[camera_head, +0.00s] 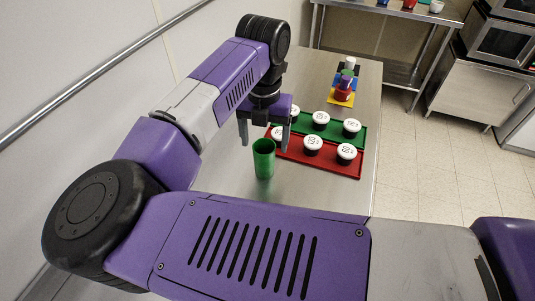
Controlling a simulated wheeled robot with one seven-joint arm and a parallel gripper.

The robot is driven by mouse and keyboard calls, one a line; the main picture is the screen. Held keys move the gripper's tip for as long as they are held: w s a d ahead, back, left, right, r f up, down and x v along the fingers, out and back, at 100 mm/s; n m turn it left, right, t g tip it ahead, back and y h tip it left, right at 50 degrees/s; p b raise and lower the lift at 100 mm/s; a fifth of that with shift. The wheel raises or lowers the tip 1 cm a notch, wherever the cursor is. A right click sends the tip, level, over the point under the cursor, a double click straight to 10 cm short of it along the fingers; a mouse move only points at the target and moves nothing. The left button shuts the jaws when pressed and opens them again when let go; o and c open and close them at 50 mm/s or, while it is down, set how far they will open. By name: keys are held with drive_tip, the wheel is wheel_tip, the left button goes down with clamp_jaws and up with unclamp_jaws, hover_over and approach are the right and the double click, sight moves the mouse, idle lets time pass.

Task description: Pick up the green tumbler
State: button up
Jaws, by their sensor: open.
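The green tumbler (264,159) stands upright on the steel table, left of the red tray, with its open mouth up. My gripper (265,142) is open and points down. Its two fingers are spread, one to the left of the tumbler's top and one to the right as seen here. The fingers look apart from the tumbler, and I cannot tell how far behind or above it they are.
A red tray (345,170) and a green tray (352,142) hold several white-lidded cups (313,143). Coloured mats with small items, including a yellow mat (341,98), lie farther back. The bare steel table (318,187) is clear in front of the red tray. A wall stands at left.

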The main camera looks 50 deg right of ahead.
wheel_tip(320, 180, down, 7)
drive_tip(key=shift+w+d+f+p, duration=0.1)
drive_tip(key=shift+w+d+p, duration=0.05)
drive_tip(key=shift+p, duration=0.95)
drive_tip(key=c, duration=1.5)
drive_tip(key=shift+o, duration=0.2)
